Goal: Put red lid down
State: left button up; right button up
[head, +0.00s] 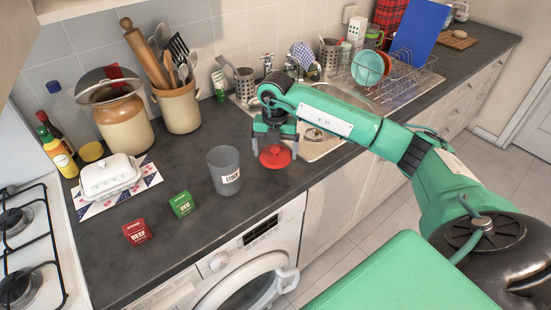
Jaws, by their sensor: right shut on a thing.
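The red lid (275,157) is round with a small knob on top. My right gripper (276,143) points down over it and is shut on the lid. The lid is near the counter's front edge, in front of the sink; I cannot tell whether it touches the counter (240,215). My left gripper is not in view.
A green box (182,204) and a red box (137,232) stand left of the pot. A white butter dish (110,176) and utensil crock (179,105) are further back. The sink (318,143) lies right of the lid. The counter's front strip is clear.

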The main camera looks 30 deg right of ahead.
aim_at(275, 155)
notch_tip(275, 155, down, 4)
jog(key=shift+f+p, duration=0.25)
jog(key=shift+p, duration=0.2)
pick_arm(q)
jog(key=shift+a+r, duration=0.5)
pick_arm(e)
jog(key=shift+f, duration=0.2)
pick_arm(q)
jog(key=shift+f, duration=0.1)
pick_arm(e)
jog(key=shift+f, duration=0.1)
jog(key=o, duration=0.7)
jog(key=shift+r, duration=0.5)
notch_tip(275, 155, up, 10)
jog(key=b, duration=0.3)
jog(key=shift+f, duration=0.15)
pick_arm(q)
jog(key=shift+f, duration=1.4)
pick_arm(e)
jog(key=shift+r, duration=0.8)
